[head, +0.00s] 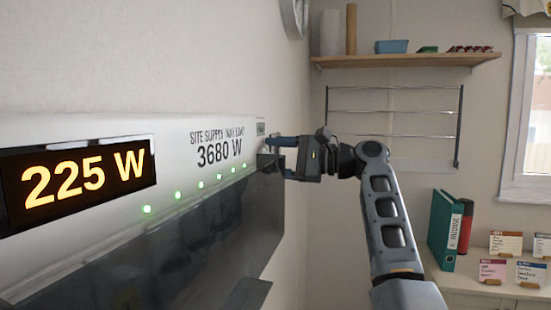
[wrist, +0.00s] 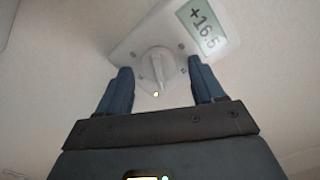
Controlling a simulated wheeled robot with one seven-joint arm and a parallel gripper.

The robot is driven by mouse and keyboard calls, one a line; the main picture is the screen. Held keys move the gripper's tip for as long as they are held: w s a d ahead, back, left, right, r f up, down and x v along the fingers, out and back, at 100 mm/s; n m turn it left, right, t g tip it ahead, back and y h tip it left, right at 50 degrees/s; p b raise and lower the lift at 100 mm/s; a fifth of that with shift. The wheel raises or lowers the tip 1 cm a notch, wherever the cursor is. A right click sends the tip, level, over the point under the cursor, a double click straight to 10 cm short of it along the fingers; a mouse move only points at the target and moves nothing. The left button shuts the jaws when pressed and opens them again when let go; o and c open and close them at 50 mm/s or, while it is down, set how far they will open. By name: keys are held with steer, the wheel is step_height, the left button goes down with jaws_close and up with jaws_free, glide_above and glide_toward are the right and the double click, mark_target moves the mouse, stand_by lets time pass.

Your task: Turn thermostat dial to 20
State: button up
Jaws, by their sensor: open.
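The thermostat (wrist: 128,45) is a pale wall unit in the wrist view, with a small display (wrist: 203,25) reading +16.5. Its round white dial (wrist: 158,68) has a raised grip bar across it. My gripper (wrist: 160,84) is open, with one blue finger on each side of the dial's lower part. I cannot tell whether the fingers touch the dial. In the head view my gripper (head: 272,152) reaches to the wall just beyond the panel's right end. The dial is hidden there.
A supply panel (head: 180,150) showing 225 W and 3680 W juts from the left wall, its dark lower part close to my gripper. A wooden shelf (head: 400,60) and a wire rack (head: 395,112) are on the back wall. A green binder (head: 444,230) stands at right.

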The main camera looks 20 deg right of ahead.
steer(key=b+v, duration=0.2)
steer(key=v, duration=0.5)
steer(key=shift+s+d, duration=0.2)
steer(key=shift+d, duration=0.1)
steer(key=shift+f, duration=0.15)
